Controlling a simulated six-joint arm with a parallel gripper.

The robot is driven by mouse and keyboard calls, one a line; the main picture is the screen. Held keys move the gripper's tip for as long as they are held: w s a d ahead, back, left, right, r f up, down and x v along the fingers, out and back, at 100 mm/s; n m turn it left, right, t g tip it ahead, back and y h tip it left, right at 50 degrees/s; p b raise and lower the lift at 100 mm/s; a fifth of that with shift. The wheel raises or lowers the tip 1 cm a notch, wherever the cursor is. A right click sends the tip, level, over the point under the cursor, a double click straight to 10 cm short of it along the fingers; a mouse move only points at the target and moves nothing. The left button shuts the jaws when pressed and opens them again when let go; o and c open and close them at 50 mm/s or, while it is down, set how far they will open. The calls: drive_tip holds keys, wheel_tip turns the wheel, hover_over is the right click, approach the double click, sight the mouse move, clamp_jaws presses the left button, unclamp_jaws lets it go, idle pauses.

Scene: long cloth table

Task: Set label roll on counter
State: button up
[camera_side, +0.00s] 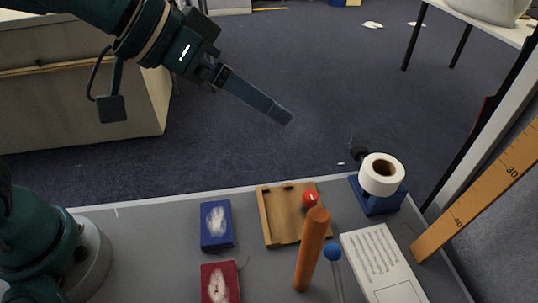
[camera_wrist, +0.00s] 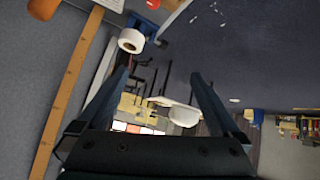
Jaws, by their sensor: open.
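The white label roll (camera_side: 381,175) with a brown core sits on a blue stand (camera_side: 372,203) at the far right corner of the grey counter (camera_side: 150,240). The roll also shows in the wrist view (camera_wrist: 131,41) at the upper left, beyond one fingertip. My gripper (camera_side: 287,118) is raised in the air, up and to the left of the roll, well apart from it. In the wrist view its two fingers (camera_wrist: 160,72) are spread wide with nothing between them.
A wooden tray (camera_side: 267,220) with a red ball (camera_side: 310,198), an orange cylinder (camera_side: 312,250), a blue ball on a stick (camera_side: 333,253) and a white printed box (camera_side: 380,265) stand near the roll. Blue (camera_side: 216,226) and red (camera_side: 220,283) boxes lie left. A ruler (camera_side: 480,200) slants at right.

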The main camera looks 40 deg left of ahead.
drive_tip(key=s+a+f+n+g+y, duration=0.1)
drive_tip(key=s+a+f+y, duration=0.1)
drive_tip(key=s+a, duration=0.4)
drive_tip(key=s+a+f+n+g+y, duration=0.1)
drive_tip(key=s+a+f+n+y, duration=0.1)
drive_tip(key=s+a, duration=0.4)
drive_tip(key=shift+s+a+f+n+y, duration=0.2)
drive_tip(key=shift+a+f+n+y, duration=0.1)
drive_tip(key=shift+a+y, duration=0.3)
drive_tip(key=shift+a, duration=0.1)
